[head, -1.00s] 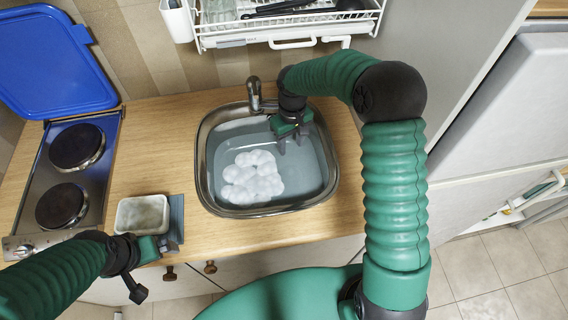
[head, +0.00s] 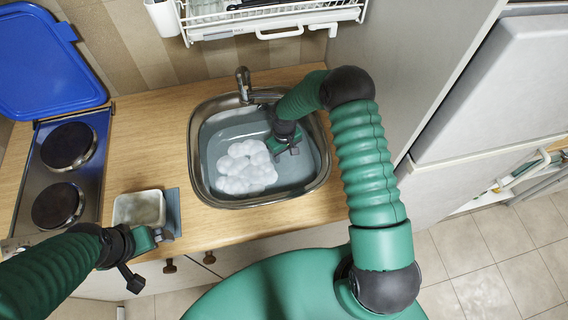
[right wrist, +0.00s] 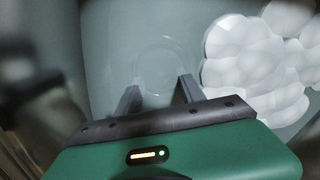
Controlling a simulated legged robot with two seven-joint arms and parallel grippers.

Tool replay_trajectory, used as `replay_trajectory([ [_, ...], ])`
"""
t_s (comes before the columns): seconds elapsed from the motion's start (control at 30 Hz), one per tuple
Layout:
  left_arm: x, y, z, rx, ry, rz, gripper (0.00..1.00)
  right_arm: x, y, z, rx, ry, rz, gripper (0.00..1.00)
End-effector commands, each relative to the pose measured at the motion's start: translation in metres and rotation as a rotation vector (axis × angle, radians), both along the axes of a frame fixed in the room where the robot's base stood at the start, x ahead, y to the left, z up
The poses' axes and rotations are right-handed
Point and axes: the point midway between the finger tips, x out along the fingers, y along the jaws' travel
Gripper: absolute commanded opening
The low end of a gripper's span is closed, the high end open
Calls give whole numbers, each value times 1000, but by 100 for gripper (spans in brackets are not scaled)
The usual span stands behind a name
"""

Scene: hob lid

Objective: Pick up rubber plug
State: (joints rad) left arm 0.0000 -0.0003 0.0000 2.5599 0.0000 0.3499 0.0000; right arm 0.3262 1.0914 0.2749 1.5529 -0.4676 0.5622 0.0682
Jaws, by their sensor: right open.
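My right gripper (head: 290,151) is inside the sink (head: 196,178), at the right of the white foam. In the right wrist view its two fingers (right wrist: 158,92) are apart with nothing between them. A faint round outline (right wrist: 158,72), possibly the rubber plug or the drain under the water, shows just beyond the fingertips. I cannot tell which it is. No plug can be made out in the head view. My left gripper (head: 162,236) is beside a pale square dish at the counter's front edge; its jaws are too small to read.
White foam (head: 246,168) floats in the water and also shows in the right wrist view (right wrist: 245,55). The tap (head: 244,84) stands behind the sink. A dish (head: 140,210), a hob (head: 68,147) with a raised blue lid (head: 45,65) and a dish rack (head: 270,27) are around it.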

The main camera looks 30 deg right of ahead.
Motion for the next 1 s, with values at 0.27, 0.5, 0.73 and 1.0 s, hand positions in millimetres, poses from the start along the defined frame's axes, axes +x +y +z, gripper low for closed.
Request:
replay_trajectory([
  [0.27, 0, 0, 1, 0, 0, 0, 100, 1, 0, -11, 0, 0, 1, 46],
  [0.5, 0, 0, 0, 0, 1, 0, 100, 1, 0, -10, -1, -1, 1, 18],
  [0.73, 0, 0, 1, 0, 0, 0, 100, 1, 0, -10, 0, 0, 0, 0],
  [1.0, 0, 0, 0, 0, 0, 0, 100, 1, 0, -10, 0, -1, 1, 0],
])
